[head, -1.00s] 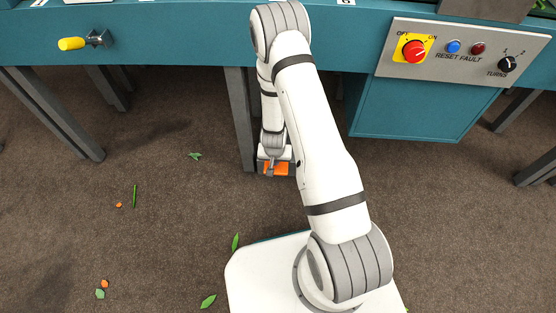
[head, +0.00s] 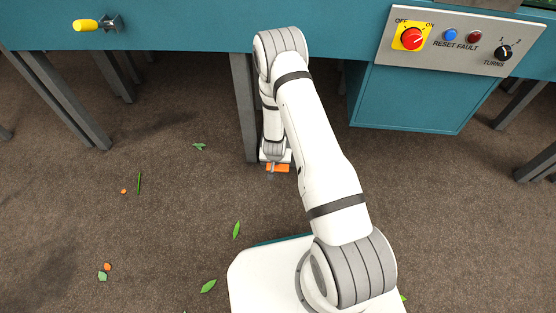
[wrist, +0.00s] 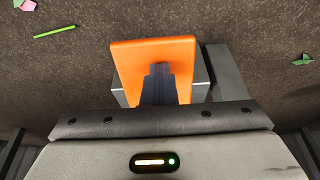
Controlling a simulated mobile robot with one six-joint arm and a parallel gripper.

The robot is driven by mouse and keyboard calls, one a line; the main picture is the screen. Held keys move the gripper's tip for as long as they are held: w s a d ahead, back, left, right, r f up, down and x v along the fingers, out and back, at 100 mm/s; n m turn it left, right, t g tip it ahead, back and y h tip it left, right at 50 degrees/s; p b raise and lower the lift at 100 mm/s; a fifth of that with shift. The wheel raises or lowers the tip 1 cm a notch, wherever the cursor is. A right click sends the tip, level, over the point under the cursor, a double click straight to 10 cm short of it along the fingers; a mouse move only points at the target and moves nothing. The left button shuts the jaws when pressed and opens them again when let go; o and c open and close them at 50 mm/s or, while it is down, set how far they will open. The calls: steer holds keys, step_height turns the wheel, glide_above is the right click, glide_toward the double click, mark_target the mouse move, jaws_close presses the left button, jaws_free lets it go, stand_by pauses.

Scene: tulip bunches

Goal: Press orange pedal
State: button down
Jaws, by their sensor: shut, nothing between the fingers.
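The orange pedal (head: 281,168) is low at the floor beside a table leg, partly hidden by my arm and gripper in the head view. In the wrist view its orange plate (wrist: 150,50) fills the upper middle, with grey housing at its sides. My gripper (wrist: 158,72) is shut and empty, its dark fingers over the middle of the plate. In the head view, my gripper (head: 271,171) is small and dark against the pedal. The fingertips overlap the plate, but I cannot tell for certain whether they touch it or how far it is pressed.
A grey table leg (head: 243,105) stands just left of the pedal. The teal table (head: 190,28) is above, with a control panel (head: 447,42) at right and a yellow-handled lever (head: 88,25) at left. Leaves and scraps lie on the otherwise open brown floor.

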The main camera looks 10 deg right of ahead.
steer(key=shift+d+f, duration=0.1)
steer(key=shift+d, duration=0.05)
steer(key=shift+s+r+p, duration=0.1)
steer(key=shift+r+p, duration=0.3)
steer(key=shift+r, duration=0.1)
steer(key=p+v, duration=0.3)
steer(key=v, duration=0.1)
steer(key=shift+r, duration=0.4)
steer(key=s+a+r+p, duration=0.2)
steer(key=s+r, duration=0.2)
steer(key=r, duration=0.3)
steer(key=shift+s+p, duration=0.3)
steer(key=shift+p, duration=0.1)
steer(key=shift+d+f, duration=0.1)
stand_by(3.5)
